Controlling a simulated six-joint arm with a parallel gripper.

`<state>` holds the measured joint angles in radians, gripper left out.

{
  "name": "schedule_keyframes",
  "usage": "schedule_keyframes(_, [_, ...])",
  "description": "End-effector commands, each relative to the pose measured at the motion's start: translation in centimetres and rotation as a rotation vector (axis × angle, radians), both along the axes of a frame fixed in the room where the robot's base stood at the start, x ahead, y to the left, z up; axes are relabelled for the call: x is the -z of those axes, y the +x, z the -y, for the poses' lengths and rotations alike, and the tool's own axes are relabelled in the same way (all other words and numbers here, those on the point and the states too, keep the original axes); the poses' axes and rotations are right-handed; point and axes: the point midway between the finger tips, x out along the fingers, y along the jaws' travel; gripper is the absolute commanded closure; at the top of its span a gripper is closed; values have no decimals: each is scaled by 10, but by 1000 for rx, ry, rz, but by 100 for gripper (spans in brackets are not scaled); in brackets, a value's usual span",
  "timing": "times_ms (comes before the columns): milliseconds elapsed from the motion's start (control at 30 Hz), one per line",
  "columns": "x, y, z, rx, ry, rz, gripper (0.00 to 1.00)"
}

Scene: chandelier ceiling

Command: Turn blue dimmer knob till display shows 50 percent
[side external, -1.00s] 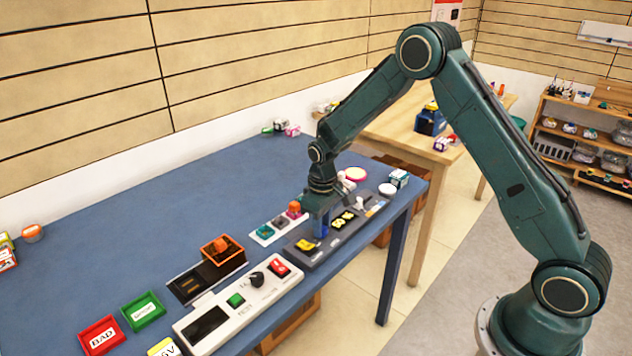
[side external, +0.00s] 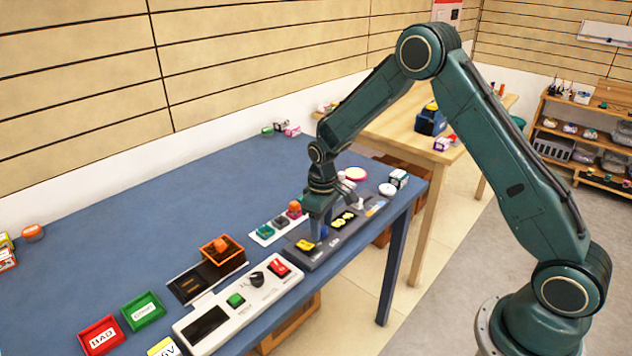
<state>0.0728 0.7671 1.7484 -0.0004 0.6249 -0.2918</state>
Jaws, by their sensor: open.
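The blue dimmer knob (side external: 323,232) shows as a small patch of blue on a dark grey control panel (side external: 318,257). My gripper (side external: 319,228) points down over the panel with its fingers at the knob and hides part of it. The fingers are open; I cannot tell whether they touch the knob. Yellow items (side external: 305,245) show on the panel left of the gripper, and more yellow marks (side external: 344,219) show to its right. No percent reading is legible at this size.
A white console (side external: 240,303) with a black knob, a green button and a red switch lies in front. A white strip (side external: 275,228) with coloured buttons lies behind the panel. Green (side external: 143,310) and red (side external: 101,336) trays sit at left.

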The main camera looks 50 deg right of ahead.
Motion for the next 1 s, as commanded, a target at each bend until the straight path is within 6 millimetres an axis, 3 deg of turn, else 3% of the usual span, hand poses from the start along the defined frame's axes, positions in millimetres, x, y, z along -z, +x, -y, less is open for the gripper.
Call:
schedule_keyframes(367, [-18,1,0,1,-1,2,51])
schedule_keyframes(1000, [-117,0,0,0,-1,2,51])
